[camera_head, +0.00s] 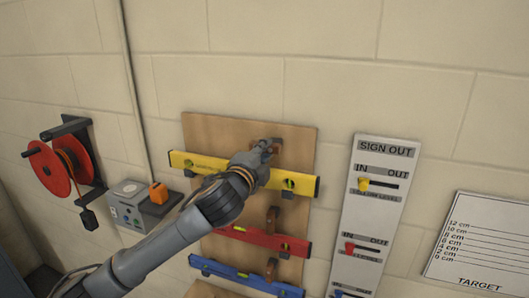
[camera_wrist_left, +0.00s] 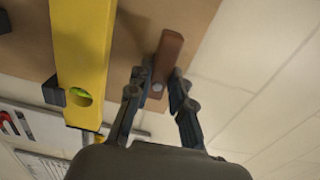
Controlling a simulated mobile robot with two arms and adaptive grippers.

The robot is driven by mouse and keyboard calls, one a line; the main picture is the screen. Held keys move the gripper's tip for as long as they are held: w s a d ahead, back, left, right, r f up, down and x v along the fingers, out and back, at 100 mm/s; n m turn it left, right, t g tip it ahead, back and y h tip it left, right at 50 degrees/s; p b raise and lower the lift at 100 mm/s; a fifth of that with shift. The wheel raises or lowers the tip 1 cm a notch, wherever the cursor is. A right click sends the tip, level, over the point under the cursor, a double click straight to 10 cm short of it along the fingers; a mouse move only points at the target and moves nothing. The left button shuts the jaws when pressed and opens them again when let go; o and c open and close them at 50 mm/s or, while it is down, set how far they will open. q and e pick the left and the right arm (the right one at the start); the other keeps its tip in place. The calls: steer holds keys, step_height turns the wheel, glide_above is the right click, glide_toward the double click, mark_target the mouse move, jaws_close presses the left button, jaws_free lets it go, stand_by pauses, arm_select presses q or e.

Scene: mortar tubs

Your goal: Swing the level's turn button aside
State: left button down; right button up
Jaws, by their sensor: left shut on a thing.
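The yellow level (camera_head: 303,185) lies across the wooden board on the wall, resting on small dark brackets. Its wooden turn button (camera_head: 277,146) is just above it, mostly hidden by my left gripper (camera_head: 265,148). In the left wrist view, my left gripper (camera_wrist_left: 160,86) is shut on the brown turn button (camera_wrist_left: 170,50), one finger on each side near its pivot. There the button lies beside the yellow level (camera_wrist_left: 83,45), roughly along its length and slightly tilted, with a gap of bare board between them. My right gripper is not in view.
Below on the board (camera_head: 220,127) hang a red level (camera_head: 250,236) and a blue level (camera_head: 235,275), each with an upright wooden button. A sign-out panel (camera_head: 378,205) and target chart (camera_head: 480,245) are at right. A red cord reel (camera_head: 62,165) and control box (camera_head: 130,204) are at left.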

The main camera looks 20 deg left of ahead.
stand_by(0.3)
arm_select(q)
steer(key=c, duration=1.2)
jaws_free()
steer(key=s, duration=1.2)
steer(key=shift+a, duration=0.2)
steer(key=shift+f, duration=0.1)
